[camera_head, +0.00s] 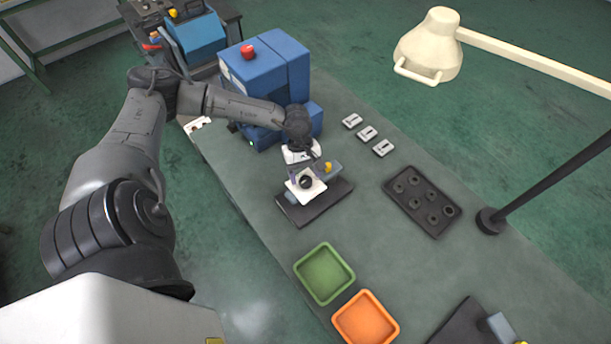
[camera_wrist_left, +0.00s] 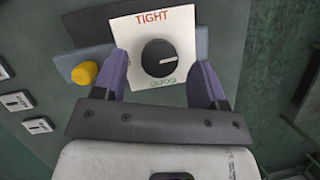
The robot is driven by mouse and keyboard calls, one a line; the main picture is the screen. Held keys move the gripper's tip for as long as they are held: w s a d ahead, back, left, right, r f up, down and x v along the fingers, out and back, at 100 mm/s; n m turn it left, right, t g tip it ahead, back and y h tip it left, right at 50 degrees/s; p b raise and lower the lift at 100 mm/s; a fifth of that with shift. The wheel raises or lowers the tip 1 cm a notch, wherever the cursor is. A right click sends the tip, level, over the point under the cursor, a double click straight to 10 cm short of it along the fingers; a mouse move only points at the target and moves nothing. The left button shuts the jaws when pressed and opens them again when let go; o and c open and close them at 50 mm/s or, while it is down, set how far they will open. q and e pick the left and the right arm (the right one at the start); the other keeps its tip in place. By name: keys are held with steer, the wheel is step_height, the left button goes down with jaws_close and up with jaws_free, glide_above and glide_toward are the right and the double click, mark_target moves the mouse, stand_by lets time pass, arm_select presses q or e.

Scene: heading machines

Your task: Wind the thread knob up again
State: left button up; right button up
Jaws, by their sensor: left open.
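A round black knob (camera_wrist_left: 159,58) sits on a white dial plate (camera_wrist_left: 180,28) with red "TIGHT" at the top and small green lettering at the bottom, in the left wrist view. Its white pointer line points right, between the two words. In the head view the knob (camera_head: 306,182) is on a small device on a dark base (camera_head: 329,205). My left gripper (camera_wrist_left: 163,72) is open, its purple fingers on either side of the knob with a gap to each. A yellow knob (camera_wrist_left: 84,73) protrudes from the device's side. My right gripper is not in view.
A blue machine with a red button (camera_head: 248,51) stands behind. Several small pale blocks (camera_head: 367,133) and a dark tray of ring parts (camera_head: 423,200) lie to the right. Green (camera_head: 324,273) and orange (camera_head: 366,319) trays are in front. A lamp (camera_head: 430,45) overhangs the right side.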

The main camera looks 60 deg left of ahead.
arm_select(q)
steer(key=shift+x, duration=0.85)
steer(key=c, duration=0.9)
